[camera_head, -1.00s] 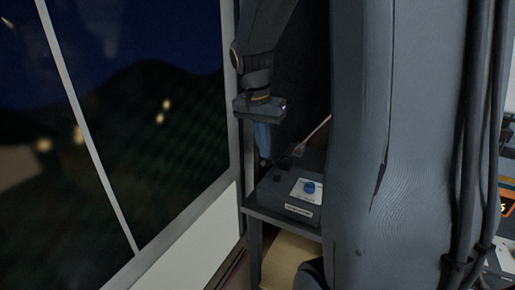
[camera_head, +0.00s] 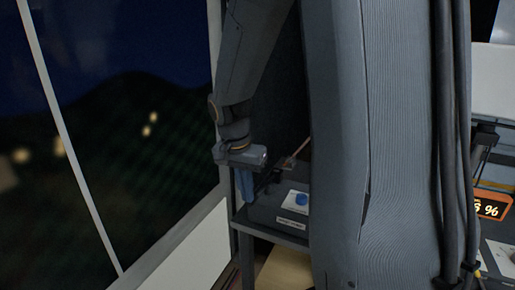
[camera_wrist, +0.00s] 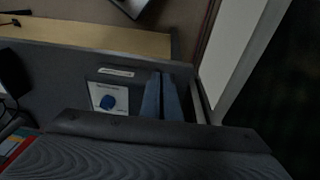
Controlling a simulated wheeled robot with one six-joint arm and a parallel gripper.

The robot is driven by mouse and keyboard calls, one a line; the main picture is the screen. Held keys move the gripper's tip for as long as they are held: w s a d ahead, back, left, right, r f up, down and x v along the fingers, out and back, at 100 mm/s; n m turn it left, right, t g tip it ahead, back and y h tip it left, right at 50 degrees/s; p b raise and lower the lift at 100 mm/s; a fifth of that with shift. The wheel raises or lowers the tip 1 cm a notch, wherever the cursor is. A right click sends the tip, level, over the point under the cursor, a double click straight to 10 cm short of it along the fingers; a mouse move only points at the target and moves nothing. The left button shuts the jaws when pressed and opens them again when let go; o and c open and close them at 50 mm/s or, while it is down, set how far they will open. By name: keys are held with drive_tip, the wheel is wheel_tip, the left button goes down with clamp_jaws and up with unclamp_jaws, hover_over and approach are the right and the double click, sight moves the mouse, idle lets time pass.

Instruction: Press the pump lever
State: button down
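The likely pump lever (camera_head: 294,157) is a thin, slanted tan-and-dark rod at the back of a dark unit, just right of my gripper in the head view. My large arm link hides its right part. The unit has a white label plate with a blue knob (camera_head: 301,199), which also shows in the wrist view (camera_wrist: 108,102). My gripper (camera_head: 248,202) points down at the unit's left side, left of the knob and lever. Its blue fingers (camera_wrist: 164,75) lie side by side with nothing visible between them. I cannot make out the lever in the wrist view, nor any contact.
The unit stands on a dark shelf (camera_head: 270,233). A large dark window (camera_head: 120,130) and pale wall (camera_head: 185,255) are close on the left. A light wood surface (camera_wrist: 100,38) shows beyond the shelf edge.

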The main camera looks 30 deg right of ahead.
drive_tip(key=shift+s+f, duration=0.35)
drive_tip(key=shift+f, duration=0.05)
drive_tip(key=shift+r, duration=0.1)
drive_tip(key=s+a+r+p, duration=0.1)
drive_tip(key=a+r, duration=0.4)
drive_tip(key=r, duration=0.7)
drive_tip(key=shift+r+p, duration=0.4)
drive_tip(key=shift+a, duration=0.15)
idle(0.7)
drive_tip(key=s+a+f+n+y, duration=0.1)
drive_tip(key=s+a+f+n, duration=0.1)
drive_tip(key=s+f+n, duration=0.2)
drive_tip(key=s+a+f+n, duration=0.3)
drive_tip(key=f+n, duration=0.4)
drive_tip(key=f, duration=0.4)
drive_tip(key=shift+s+a+n+y, duration=0.3)
drive_tip(key=shift+s+n+y, duration=0.05)
drive_tip(key=shift+n+y, duration=0.05)
